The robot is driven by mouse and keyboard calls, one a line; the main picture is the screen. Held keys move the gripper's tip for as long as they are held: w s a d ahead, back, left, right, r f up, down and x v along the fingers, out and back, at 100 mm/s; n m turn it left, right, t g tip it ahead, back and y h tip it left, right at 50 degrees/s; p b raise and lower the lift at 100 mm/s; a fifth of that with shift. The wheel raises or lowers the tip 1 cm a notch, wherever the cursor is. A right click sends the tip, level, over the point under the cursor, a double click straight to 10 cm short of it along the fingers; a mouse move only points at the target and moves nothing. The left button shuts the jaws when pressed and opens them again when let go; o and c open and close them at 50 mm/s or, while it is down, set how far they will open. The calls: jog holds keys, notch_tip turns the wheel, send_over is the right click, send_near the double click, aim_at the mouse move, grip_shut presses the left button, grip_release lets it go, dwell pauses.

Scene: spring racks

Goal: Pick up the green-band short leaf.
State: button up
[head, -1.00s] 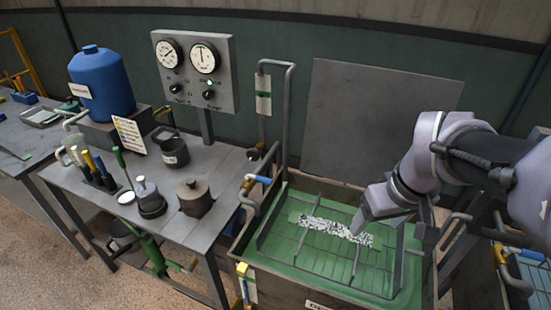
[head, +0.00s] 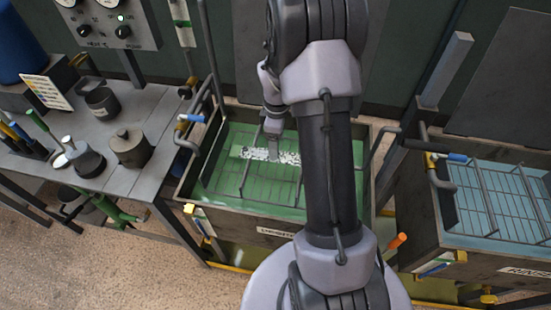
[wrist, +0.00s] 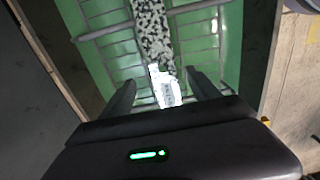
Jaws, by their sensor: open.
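A black-and-white speckled strip (head: 256,153), apparently a leaf, lies across the wire rack in the green tank (head: 275,230). It also shows in the wrist view (wrist: 152,32), running away from me, with a bright white end piece (wrist: 166,92) bearing small dark marks. In the head view my gripper (head: 272,148) is down at the strip, and my arm hides the tank's right part.
Wire rack bars (wrist: 105,32) cross beside the strip, and the tank wall is close on the right in the wrist view. A second tank with blue contents (head: 505,247) stands to the right. A bench with pots (head: 131,150) stands to the left.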

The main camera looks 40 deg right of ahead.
jog(key=f+b, duration=0.1)
jog(key=f, duration=0.1)
jog(key=f+b, duration=0.1)
jog(key=f, duration=0.2)
jog(key=shift+s+a+f, duration=0.15)
jog(key=shift+a, duration=0.05)
jog(key=shift+c, duration=0.4)
grip_shut()
